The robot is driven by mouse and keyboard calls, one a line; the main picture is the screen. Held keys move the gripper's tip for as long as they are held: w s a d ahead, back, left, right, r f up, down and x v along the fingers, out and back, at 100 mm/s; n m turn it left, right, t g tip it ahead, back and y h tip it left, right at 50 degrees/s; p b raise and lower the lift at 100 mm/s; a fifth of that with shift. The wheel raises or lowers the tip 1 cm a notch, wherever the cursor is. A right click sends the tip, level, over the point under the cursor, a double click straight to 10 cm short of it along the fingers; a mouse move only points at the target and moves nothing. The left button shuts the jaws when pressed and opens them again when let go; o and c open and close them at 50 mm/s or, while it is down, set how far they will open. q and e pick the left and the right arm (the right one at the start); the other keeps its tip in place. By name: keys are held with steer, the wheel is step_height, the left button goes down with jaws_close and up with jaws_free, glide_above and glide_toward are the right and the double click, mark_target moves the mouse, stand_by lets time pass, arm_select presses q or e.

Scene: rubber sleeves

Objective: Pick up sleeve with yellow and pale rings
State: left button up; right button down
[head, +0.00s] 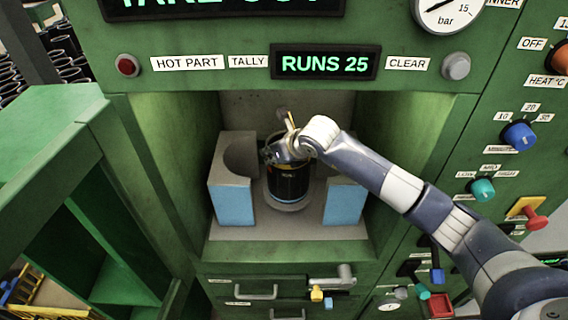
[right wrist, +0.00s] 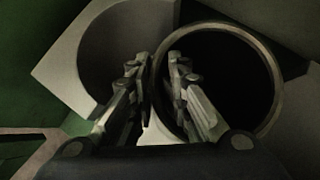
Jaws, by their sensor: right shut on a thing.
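The black sleeve (head: 289,184) stands upright in the recess of the green machine, on a round pale base (head: 290,204). Thin markings show on its side, but their ring colours are hard to make out. My right gripper (head: 284,150) is at the sleeve's top rim, reaching in from the right. In the right wrist view the open mouth of the sleeve (right wrist: 277,80) shows as a dark circle with a pale rim. My right gripper's fingers (right wrist: 162,75) are closed on the left part of its wall, one finger inside and one outside. My left gripper is out of view.
Grey mould halves with blue lower faces stand left (head: 232,200) and right (head: 344,203) of the sleeve. The recess walls are close on both sides. A green door (head: 50,125) hangs open at left. Drawers and knobs lie below the recess.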

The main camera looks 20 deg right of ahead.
steer(key=shift+w+d+r, duration=0.1)
steer(key=shift+r, duration=0.15)
